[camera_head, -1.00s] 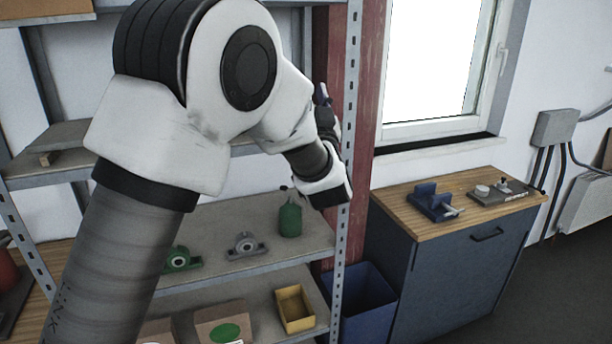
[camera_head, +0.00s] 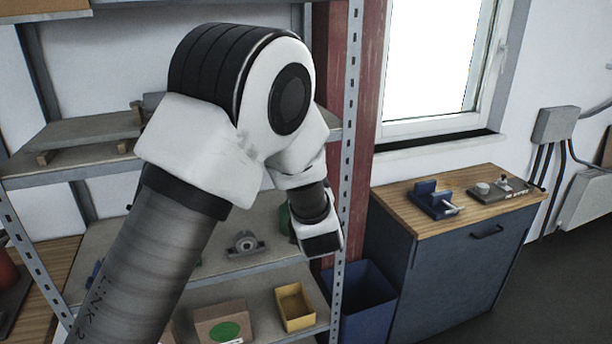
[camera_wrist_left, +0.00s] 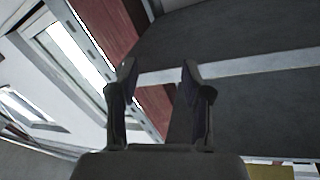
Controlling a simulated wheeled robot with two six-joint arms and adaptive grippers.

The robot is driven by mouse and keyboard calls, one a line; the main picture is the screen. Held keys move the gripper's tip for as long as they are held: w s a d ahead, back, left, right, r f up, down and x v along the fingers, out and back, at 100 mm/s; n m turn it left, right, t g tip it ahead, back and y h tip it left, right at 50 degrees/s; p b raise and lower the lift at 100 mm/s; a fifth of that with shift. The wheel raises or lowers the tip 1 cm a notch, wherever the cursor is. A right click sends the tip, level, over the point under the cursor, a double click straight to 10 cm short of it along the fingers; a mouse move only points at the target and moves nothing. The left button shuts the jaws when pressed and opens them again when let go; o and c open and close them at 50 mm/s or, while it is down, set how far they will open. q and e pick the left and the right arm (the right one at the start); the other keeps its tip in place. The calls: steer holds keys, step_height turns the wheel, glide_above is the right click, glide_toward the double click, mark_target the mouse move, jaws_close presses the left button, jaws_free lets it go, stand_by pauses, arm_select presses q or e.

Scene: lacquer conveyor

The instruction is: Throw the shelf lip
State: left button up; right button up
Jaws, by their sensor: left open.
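A grey metal shelf rack fills the left of the head view; the front lip (camera_head: 75,173) of its upper shelf shows left of my arm, and the lower shelf's lip (camera_head: 235,272) shows right of it. I cannot tell which lip the task names. My left arm crosses in front of the rack, with its wrist low by the right upright. The fingers are hidden there. In the left wrist view my left gripper (camera_wrist_left: 158,72) is open, nothing between its fingertips. A pale strip (camera_wrist_left: 235,65) between dark grey surfaces lies beyond them. My right gripper is not in view.
A perforated upright (camera_head: 349,130) and a red post (camera_head: 368,100) stand at the rack's right. A grey bearing block (camera_head: 245,244), yellow bin (camera_head: 294,305) and cardboard box (camera_head: 220,322) sit on shelves. A blue bin (camera_head: 365,300) and cabinet (camera_head: 450,275) stand right.

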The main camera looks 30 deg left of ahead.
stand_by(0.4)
arm_select(q)
steer(key=s+r+n+t+y, duration=0.1)
steer(key=s+r+n+y, duration=0.2)
steer(key=r, duration=0.8)
steer(key=s+r+n+t+y, duration=0.15)
steer(key=r+y, duration=0.25)
steer(key=r, duration=0.6)
steer(key=s+r+n+t+y, duration=0.1)
steer(key=s+r+n+y, duration=0.2)
steer(key=r, duration=0.8)
steer(key=shift+g+y, duration=0.25)
steer(key=shift+y, duration=0.05)
steer(key=p+x, duration=0.1)
steer(key=x, duration=0.1)
steer(key=w+p+x, duration=0.1)
steer(key=p+x, duration=0.1)
steer(key=x, duration=0.1)
steer(key=f+p+x, duration=0.1)
steer(key=x, duration=0.2)
steer(key=shift+w+a+r, duration=0.1)
steer(key=shift+w+r, duration=0.05)
steer(key=shift+w, duration=0.05)
steer(key=shift+s+r, duration=0.1)
steer(key=shift+s, duration=0.15)
steer(key=shift+w, duration=0.15)
steer(key=c, duration=0.5)
jaws_close()
